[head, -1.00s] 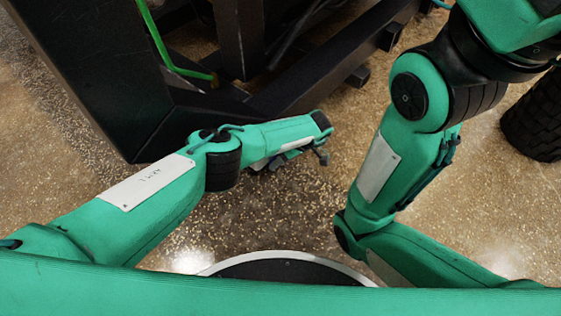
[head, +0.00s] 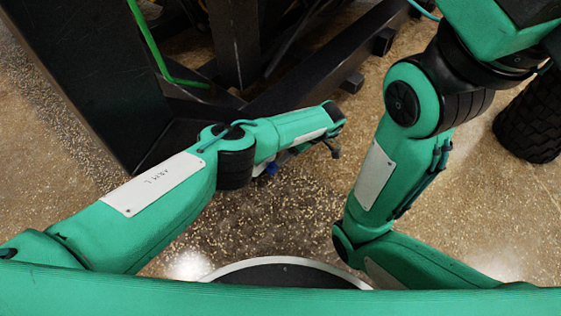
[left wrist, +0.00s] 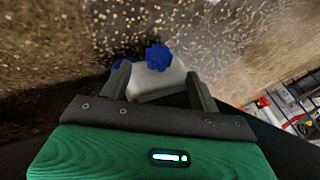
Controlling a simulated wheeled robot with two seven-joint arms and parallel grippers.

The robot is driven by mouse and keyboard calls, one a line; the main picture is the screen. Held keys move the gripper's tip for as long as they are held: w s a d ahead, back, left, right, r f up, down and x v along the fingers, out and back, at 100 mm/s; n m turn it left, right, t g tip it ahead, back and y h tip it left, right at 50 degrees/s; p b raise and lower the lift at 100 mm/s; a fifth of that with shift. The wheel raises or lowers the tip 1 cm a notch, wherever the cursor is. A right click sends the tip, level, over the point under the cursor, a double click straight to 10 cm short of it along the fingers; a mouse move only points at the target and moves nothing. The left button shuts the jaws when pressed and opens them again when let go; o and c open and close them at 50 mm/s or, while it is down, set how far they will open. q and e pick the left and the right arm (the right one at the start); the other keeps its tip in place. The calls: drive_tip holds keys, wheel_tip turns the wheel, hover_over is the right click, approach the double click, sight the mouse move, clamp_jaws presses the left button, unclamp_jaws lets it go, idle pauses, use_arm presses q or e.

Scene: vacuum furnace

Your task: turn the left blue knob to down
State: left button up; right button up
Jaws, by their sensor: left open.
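In the left wrist view a blue knob (left wrist: 158,57) stands at the top of a pale grey body (left wrist: 155,84). A second blue piece (left wrist: 120,63) shows only in part behind the left finger in the picture. My left gripper (left wrist: 157,73) is open, with one finger on each side of the pale body in this view. I cannot tell whether the fingers touch it. In the head view a small blue spot (head: 271,168) shows under my left forearm, which hides most of that area. Which way the knob points is not clear. My right gripper is not in view.
A black frame (head: 95,85) with heavy beams fills the upper left of the head view. A green pipe (head: 150,40) runs down along it. A black tyre (head: 532,122) stands at the right. Speckled floor (head: 270,220) lies open between my arms.

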use_arm(q)
drive_tip(key=v, duration=0.6)
drive_tip(key=shift+d+r, duration=0.15)
drive_tip(key=shift+r, duration=0.05)
